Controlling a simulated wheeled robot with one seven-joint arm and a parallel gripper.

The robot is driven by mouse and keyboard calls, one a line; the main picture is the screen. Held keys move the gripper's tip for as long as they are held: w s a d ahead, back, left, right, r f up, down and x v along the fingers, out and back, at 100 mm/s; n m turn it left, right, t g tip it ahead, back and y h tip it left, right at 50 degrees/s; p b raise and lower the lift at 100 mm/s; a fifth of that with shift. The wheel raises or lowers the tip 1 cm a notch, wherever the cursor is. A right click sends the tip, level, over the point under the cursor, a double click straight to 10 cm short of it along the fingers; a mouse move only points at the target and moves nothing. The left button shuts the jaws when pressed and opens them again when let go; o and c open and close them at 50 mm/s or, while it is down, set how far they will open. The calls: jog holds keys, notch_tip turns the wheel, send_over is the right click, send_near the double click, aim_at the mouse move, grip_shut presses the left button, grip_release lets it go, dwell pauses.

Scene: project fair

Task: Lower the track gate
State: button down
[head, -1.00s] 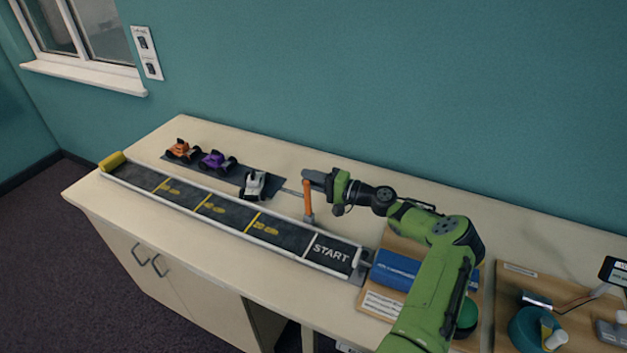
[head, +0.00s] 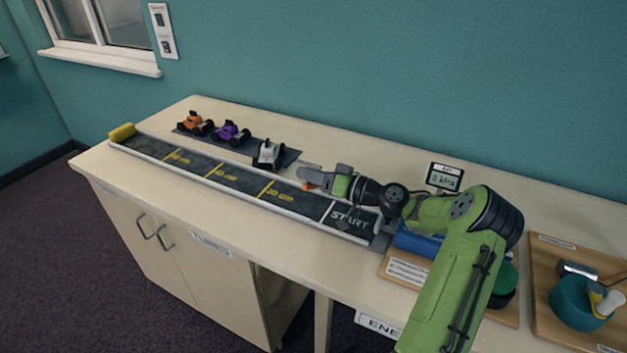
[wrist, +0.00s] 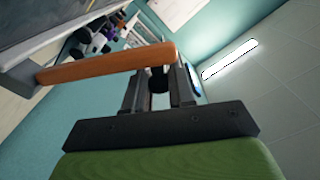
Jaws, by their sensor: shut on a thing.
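The track gate (head: 306,186) is an orange bar at the back edge of the dark track (head: 232,187), near START. In the head view only a small orange end shows below my gripper (head: 311,175), which hides the rest. In the wrist view the orange bar (wrist: 105,65) runs from the track side at the left across my fingertips. My gripper (wrist: 159,82) is shut on a dark piece of the gate beside the bar. The gripper sits low, by the track's back rail. Whether the bar touches the track is hidden.
Orange (head: 195,124), purple (head: 231,132) and white (head: 268,154) toy cars stand on a dark strip behind the track. A yellow block (head: 122,132) is at the track's far left end. A blue object (head: 414,242) and a wooden board with a teal tub (head: 577,306) lie to the right.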

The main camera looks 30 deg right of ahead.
jog(key=shift+s+a+f+n+b, duration=0.2)
jog(key=shift+f+n+b, duration=0.2)
jog(key=shift+f, duration=0.2)
jog(key=shift+s+a+f+b, duration=0.2)
jog(key=shift+a+f+b, duration=0.3)
jog(key=shift+b, duration=0.45)
jog(key=c, duration=1)
grip_release()
jog(key=p+v, duration=0.1)
jog(key=v, duration=0.6)
jog(key=shift+s+d, duration=0.15)
jog(key=shift+s, duration=0.1)
